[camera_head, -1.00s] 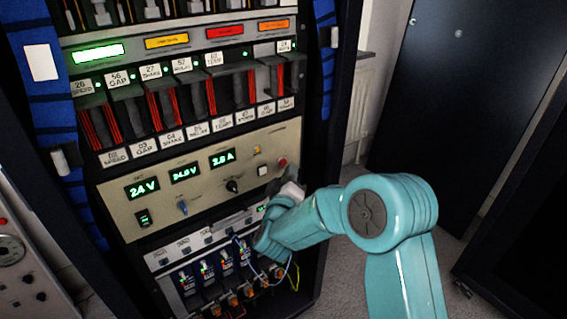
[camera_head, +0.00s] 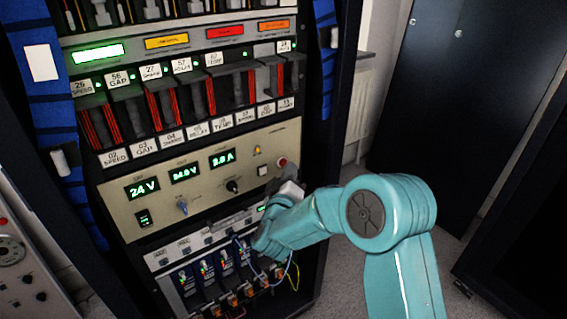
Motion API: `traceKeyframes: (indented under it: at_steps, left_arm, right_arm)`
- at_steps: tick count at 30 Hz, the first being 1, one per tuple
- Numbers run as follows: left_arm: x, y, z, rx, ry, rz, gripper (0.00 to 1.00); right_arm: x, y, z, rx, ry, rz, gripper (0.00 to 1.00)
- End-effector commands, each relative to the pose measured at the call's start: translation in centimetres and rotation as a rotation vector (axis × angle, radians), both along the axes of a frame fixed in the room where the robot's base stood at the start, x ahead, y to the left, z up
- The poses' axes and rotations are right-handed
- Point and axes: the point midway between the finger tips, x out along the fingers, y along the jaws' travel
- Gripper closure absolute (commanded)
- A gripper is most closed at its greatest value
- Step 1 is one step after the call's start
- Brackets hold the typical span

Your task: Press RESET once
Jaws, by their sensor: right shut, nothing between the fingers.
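A beige power panel (camera_head: 205,205) in the rack carries green readouts, a rocker switch (camera_head: 143,218), a blue-capped knob (camera_head: 183,207) and a black knob (camera_head: 233,186). At its right end are a small white square button (camera_head: 262,170), a red round button (camera_head: 282,162) and an amber lamp (camera_head: 257,150). No RESET lettering is legible, so I cannot tell which control bears it. My right gripper (camera_head: 285,181) is shut and empty, just below and right of the white button. Its tips are small and partly hidden by the wrist; contact is unclear. My left gripper is out of view.
Above the panel are labelled card slots with red strips (camera_head: 155,108) and a row of coloured lamps (camera_head: 225,31). Below are wired modules (camera_head: 220,265) with loose cables close to my right wrist. A dark rack post (camera_head: 340,110) stands right of the panel.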

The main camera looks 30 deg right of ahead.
Motion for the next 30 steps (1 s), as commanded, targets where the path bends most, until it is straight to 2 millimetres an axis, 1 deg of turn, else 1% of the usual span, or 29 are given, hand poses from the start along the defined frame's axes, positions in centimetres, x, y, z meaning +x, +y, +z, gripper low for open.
traceKeyframes:
  at_steps: [5, 16, 30]
  left_arm:
    - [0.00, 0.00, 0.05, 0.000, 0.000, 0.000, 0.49]
    - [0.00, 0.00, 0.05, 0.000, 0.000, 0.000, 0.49]
    - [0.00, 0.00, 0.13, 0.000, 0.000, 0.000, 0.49]
  right_arm:
    - [0.57, 0.07, -0.01, 0.000, 0.001, 0.001, 1.00]
    - [0.61, 0.07, 0.00, 0.000, 0.000, 0.000, 1.00]
    - [1.15, 0.10, 0.03, 0.000, -0.001, -0.001, 1.00]
